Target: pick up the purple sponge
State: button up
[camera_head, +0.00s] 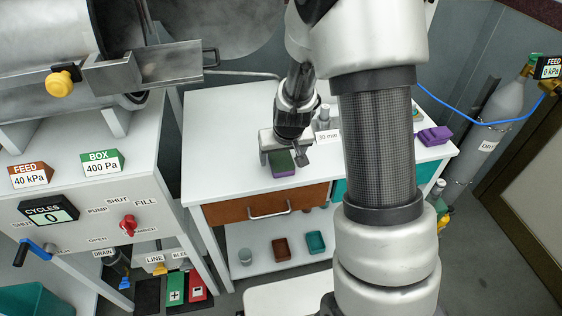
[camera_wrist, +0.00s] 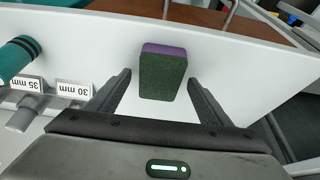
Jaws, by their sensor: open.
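The purple sponge (camera_head: 284,169) lies near the front edge of the white bench, with a dark green top and a purple side. It also shows in the wrist view (camera_wrist: 163,75), between and just beyond my fingers. My gripper (camera_head: 282,156) is open and points down at the sponge. In the wrist view my gripper (camera_wrist: 159,78) has one finger on each side, with white bench showing in both gaps. I cannot tell how far the fingertips are above the bench.
A purple block-like item (camera_head: 434,135) lies at the bench's right end. A 30 mm label (camera_wrist: 74,89), a 35 mm label (camera_wrist: 28,83) and a teal cylinder (camera_wrist: 17,56) are close to my gripper. A brown drawer (camera_head: 262,204) is below the bench top. Bench left of the sponge is clear.

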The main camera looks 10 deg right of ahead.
aim_at(282, 160)
jog(key=shift+f+b, duration=0.25)
jog(key=shift+b, duration=0.05)
dwell(0.5)
jog(key=c, duration=1.2)
jog(key=shift+r, duration=0.1)
notch_tip(282, 160, up, 10)
jog(key=p, duration=0.2)
jog(key=shift+r, duration=0.2)
